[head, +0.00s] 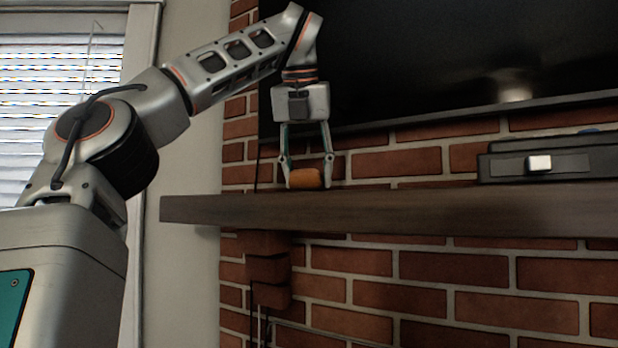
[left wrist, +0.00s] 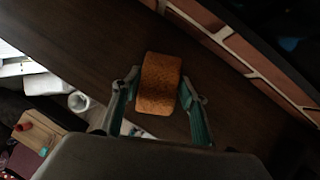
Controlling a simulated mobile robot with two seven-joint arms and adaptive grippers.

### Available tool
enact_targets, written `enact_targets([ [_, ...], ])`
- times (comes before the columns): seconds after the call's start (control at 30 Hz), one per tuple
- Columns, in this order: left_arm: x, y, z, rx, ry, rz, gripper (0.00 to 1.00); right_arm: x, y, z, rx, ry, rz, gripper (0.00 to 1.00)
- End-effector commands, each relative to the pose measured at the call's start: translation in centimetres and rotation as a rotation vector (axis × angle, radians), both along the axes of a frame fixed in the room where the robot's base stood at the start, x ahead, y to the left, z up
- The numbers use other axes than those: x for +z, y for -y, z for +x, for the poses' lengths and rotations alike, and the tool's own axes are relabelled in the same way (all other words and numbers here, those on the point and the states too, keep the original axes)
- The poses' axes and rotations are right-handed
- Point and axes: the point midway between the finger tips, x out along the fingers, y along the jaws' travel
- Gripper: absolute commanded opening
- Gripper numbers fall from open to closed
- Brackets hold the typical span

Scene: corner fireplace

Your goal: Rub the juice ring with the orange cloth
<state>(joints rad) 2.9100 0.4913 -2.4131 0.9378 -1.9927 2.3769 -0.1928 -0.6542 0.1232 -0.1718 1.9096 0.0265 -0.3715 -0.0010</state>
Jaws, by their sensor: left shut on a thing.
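The orange cloth (head: 306,178) is a small folded block at the left end of the dark wooden mantel shelf (head: 420,207). My left gripper (head: 307,181) points down from above and is shut on the cloth, with one finger on each side. The left wrist view shows the orange cloth (left wrist: 159,83) between the two fingers of my left gripper (left wrist: 160,95), over the dark shelf top (left wrist: 75,35). The cloth is at the shelf surface; I cannot tell whether it presses on it. I cannot make out the juice ring in either view. My right gripper is not in view.
A dark box with a small white block (head: 540,163) stands on the shelf at the right. A large black screen (head: 450,60) hangs close behind my left gripper, above the brick wall (head: 400,162). The shelf between cloth and box looks clear.

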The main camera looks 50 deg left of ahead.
Motion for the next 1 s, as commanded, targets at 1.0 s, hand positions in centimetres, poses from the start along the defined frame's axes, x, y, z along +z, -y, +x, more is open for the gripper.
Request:
enact_targets([
  [1.0, 5.2, 0.4, -0.1, -0.005, 0.005, 0.003, 0.26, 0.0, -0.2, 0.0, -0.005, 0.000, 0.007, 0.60],
])
